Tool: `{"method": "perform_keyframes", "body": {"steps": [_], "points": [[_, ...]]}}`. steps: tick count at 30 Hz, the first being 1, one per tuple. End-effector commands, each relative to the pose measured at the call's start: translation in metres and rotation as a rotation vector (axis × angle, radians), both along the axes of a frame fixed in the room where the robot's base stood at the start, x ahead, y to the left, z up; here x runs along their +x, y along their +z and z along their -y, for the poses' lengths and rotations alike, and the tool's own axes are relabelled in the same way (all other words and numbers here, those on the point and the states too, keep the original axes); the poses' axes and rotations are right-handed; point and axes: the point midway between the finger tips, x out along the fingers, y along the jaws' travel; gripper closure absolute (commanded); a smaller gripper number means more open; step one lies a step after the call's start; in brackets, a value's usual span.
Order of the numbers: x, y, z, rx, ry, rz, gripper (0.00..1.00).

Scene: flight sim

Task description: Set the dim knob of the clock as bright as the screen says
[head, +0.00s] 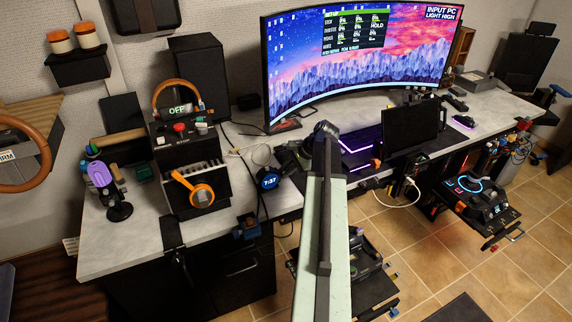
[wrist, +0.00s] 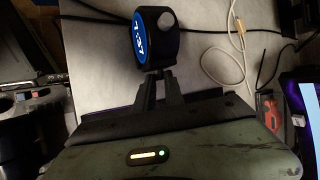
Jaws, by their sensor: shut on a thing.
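The clock (head: 268,179) is a small round black unit with lit blue digits reading 7:37, on the desk left of my arm. In the wrist view the clock (wrist: 144,40) shows its blue face edge-on, with a round grey knob (wrist: 166,20) on its side. My gripper (wrist: 153,75) is shut at the near edge of the clock; the part between its fingertips, perhaps the dim knob, is hidden. The big curved screen (head: 350,62) says "INPUT PC" and "LIGHT HIGH" at its upper right.
A throttle unit (head: 190,150) with an orange handle stands left of the clock. A pale cable (wrist: 225,55) lies right of the clock in the wrist view. A small dark monitor (head: 410,128) stands right of my arm. Bare grey desk (wrist: 95,45) shows around the clock.

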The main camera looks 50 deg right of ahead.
Motion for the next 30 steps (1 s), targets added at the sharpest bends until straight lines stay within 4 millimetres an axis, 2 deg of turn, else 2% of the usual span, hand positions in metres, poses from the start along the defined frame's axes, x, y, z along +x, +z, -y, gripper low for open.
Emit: {"method": "perform_keyframes", "body": {"steps": [1,18,30], "points": [[0.005,0.006,0.003,0.014,0.003,-0.041,1.00],[0.014,0.001,0.006,0.169,0.002,-0.526,1.00],[0.016,0.000,0.006,0.229,0.000,-0.709,1.00]]}}
